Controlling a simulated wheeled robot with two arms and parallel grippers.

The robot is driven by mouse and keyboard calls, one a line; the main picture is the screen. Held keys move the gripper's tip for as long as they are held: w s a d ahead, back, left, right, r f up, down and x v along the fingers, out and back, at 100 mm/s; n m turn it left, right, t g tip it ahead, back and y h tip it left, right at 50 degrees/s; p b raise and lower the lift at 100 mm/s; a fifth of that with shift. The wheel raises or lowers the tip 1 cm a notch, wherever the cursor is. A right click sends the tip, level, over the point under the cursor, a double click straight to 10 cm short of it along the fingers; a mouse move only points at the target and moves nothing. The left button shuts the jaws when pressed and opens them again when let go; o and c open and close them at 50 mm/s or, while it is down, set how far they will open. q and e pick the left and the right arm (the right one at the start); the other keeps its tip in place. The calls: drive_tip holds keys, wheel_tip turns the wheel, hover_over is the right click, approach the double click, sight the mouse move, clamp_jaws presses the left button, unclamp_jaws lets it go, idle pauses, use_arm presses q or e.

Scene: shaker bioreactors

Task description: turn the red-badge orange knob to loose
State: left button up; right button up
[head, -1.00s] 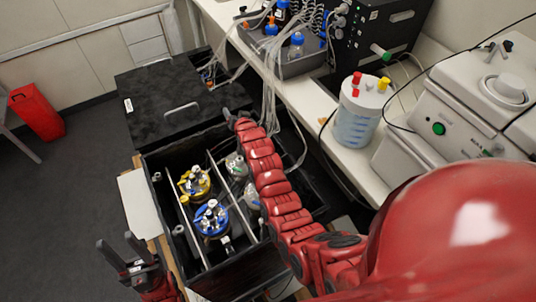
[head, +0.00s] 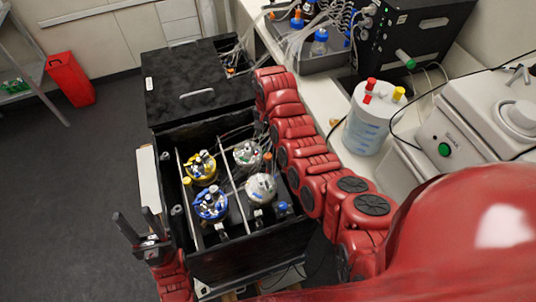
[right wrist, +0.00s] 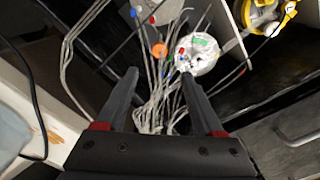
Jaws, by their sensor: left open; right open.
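A small orange knob (head: 267,157) shows in the head view at the right side of the open black box, beside a silver vessel lid with a green mark (head: 247,153). In the right wrist view an orange round knob (right wrist: 158,49) lies ahead, left of the silver lid (right wrist: 200,54). Small red spots are near it, but I cannot tell which is its badge. My right gripper (right wrist: 159,75) is open and empty, its fingers pointing towards the knob and tubes, apart from the knob. In the head view its jaws are hidden. My left gripper (head: 134,214) is open and empty, left of the box.
The black box (head: 248,268) also holds yellow-ringed (head: 202,167) and blue-ringed (head: 211,204) vessels. Grey tubes (right wrist: 155,110) crowd the space between my right fingers. The bench with a white bottle (head: 371,125) is at right.

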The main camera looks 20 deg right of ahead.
sight(268, 155)
wheel_tip(268, 155, down, 13)
drive_tip(key=b, duration=0.6)
drive_tip(key=shift+d+r, duration=0.1)
clamp_jaws()
